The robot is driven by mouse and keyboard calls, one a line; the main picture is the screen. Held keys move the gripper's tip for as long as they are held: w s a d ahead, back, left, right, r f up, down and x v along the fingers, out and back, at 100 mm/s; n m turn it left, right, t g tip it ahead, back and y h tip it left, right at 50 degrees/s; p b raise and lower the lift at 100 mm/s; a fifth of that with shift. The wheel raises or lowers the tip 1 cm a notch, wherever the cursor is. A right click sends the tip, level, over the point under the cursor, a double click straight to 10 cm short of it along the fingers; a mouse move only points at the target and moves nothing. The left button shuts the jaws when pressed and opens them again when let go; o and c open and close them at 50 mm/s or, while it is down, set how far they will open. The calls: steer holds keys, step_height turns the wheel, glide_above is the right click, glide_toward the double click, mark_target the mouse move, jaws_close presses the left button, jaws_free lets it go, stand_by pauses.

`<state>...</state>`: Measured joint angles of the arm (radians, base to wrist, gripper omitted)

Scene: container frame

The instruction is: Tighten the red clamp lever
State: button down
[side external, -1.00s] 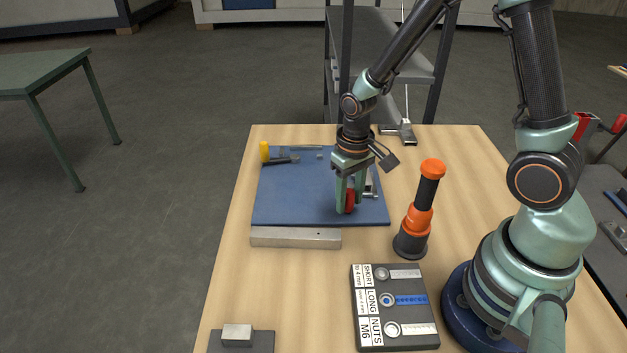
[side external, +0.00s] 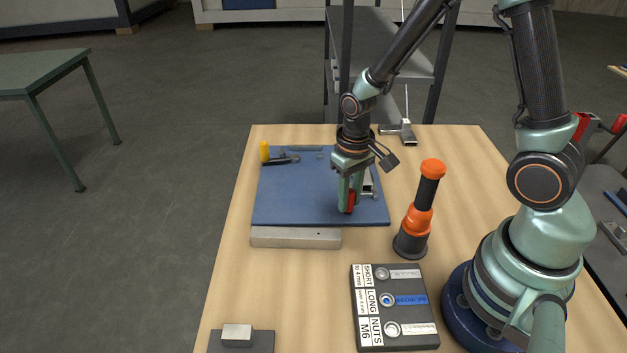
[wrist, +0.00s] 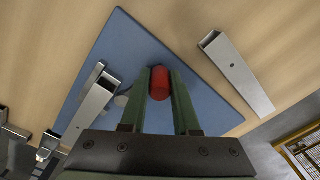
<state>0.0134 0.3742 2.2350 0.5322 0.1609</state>
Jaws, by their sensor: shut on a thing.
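The red clamp lever (side external: 351,200) stands near the front right part of the blue mat. It also shows in the wrist view (wrist: 160,84), between the two green fingers. My gripper (side external: 346,200) points down and is shut on the lever; it also fills the lower middle of the wrist view (wrist: 160,92). The metal clamp body (side external: 369,184) is just right of the lever, partly hidden behind my gripper. In the wrist view the clamp's metal parts (wrist: 92,105) lie left of the fingers.
A metal bar (side external: 295,238) lies along the front edge of the blue mat (side external: 290,205). An orange and black upright tool (side external: 420,210) stands close on the right. A labelled parts tray (side external: 395,308) lies nearer the camera. The wood between bar and tray is clear.

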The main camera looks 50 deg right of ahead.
mark_target(319, 197)
steer(key=shift+w, duration=0.15)
stand_by(0.7)
steer(key=w+m, duration=0.1)
steer(key=m, duration=0.1)
steer(key=w+a+m, duration=0.1)
steer(key=shift+w+m, duration=0.1)
steer(key=shift+m, duration=0.3)
steer(key=w+m, duration=0.1)
steer(key=m, duration=0.1)
steer(key=w+m, duration=0.2)
steer(key=shift+a+m, duration=0.15)
steer(key=shift+m, duration=0.15)
steer(key=w+m, duration=0.1)
steer(key=m, duration=0.1)
steer(key=w+m, duration=0.1)
steer(key=m, duration=0.1)
steer(key=shift+w+d, duration=0.4)
steer(key=shift+w+d+m, duration=0.35)
steer(key=shift+w+m, duration=0.1)
steer(key=shift+m, duration=0.45)
steer(key=shift+w+d+m, duration=0.3)
steer(key=shift+w+m, duration=0.1)
steer(key=shift+m, duration=0.5)
steer(key=shift+d, duration=0.1)
steer(key=c, duration=0.6)
jaws_free()
steer(key=shift+c, duration=0.2)
